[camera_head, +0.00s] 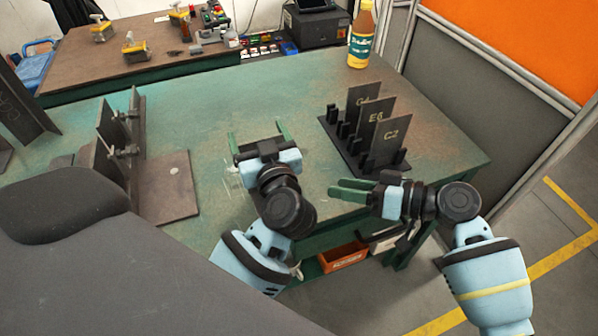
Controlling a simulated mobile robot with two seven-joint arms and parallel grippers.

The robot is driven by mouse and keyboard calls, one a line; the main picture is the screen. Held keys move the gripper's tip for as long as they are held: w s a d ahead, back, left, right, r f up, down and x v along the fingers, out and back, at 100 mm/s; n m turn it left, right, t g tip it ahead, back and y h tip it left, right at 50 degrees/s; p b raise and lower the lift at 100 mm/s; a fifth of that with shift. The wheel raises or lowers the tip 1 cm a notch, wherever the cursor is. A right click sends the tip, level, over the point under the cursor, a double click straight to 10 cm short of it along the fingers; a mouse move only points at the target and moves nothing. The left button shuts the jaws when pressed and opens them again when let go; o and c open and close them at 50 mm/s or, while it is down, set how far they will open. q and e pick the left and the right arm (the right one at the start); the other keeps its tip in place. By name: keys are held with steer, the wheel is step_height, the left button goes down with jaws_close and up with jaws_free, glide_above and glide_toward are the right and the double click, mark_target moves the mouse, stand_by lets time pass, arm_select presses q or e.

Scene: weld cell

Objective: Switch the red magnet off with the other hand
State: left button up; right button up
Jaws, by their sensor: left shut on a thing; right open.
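I cannot make out a red magnet clearly in the head view. My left gripper (258,138) is over the middle of the green table (215,110). Its two green fingers stand wide apart, and what it is shut on is hard to tell from here. My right gripper (350,189) is at the table's front edge, just in front of the plate rack. It is open and its fingers point left, with nothing visible between them.
A dark steel assembly (165,185) with clamps stands at left. A bottle (361,40) stands at the back right. Yellow-topped devices (135,46) sit on the rear table (70,65).

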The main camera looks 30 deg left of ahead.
step_height(320, 180, up, 4)
steer(key=w+n+g+h, duration=0.3)
steer(key=n, duration=0.7)
steer(key=shift+m, duration=0.3)
steer(key=x, duration=1.2)
steer(key=shift+a+r, duration=0.1)
steer(key=shift+r, duration=0.2)
steer(key=c, duration=0.7)
